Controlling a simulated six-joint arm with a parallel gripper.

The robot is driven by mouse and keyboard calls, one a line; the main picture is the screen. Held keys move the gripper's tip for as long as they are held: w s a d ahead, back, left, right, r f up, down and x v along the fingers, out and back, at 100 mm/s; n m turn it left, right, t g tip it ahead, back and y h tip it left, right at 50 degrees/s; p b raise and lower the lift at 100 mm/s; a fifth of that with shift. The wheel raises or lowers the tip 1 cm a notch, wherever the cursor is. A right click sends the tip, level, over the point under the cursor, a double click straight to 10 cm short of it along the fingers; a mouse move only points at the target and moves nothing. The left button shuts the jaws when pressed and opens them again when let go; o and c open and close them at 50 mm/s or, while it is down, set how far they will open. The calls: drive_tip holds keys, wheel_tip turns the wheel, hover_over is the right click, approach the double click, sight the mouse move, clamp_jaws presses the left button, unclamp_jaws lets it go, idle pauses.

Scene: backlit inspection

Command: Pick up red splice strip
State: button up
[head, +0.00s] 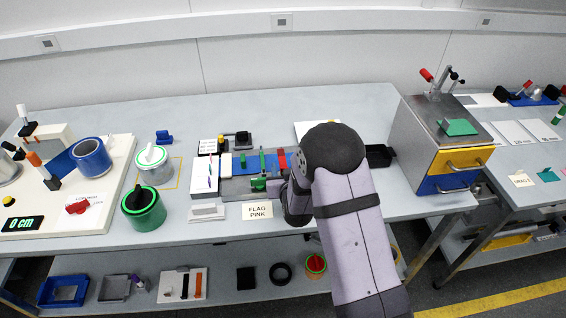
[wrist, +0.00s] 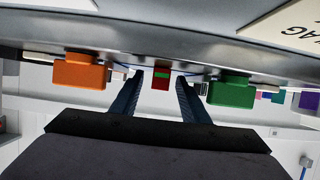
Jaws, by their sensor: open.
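I cannot pick out the red splice strip with certainty. In the head view, a white block (head: 203,178) left of the splicing bench (head: 235,187) carries several thin coloured marks, one reddish (head: 210,184). My gripper shows in the wrist view (wrist: 159,84) with its two dark fingers apart. A small red block with a green band (wrist: 160,84) appears in the gap between the fingertips, beyond them; I see no contact. In the head view my arm hides most of the gripper and the bench's right part.
An orange block (wrist: 80,72) and a green block (wrist: 231,92) flank the fingers in the wrist view. A "FLAG PINK" card (head: 257,211) lies at the table's front. A metal drawer cabinet (head: 424,130) stands right.

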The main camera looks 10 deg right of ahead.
clamp_jaws()
drive_tip(key=shift+r, duration=0.15)
drive_tip(key=shift+r+b, duration=0.85)
drive_tip(key=shift+r, duration=4)
drive_tip(key=c, duration=0.8)
unclamp_jaws()
clamp_jaws()
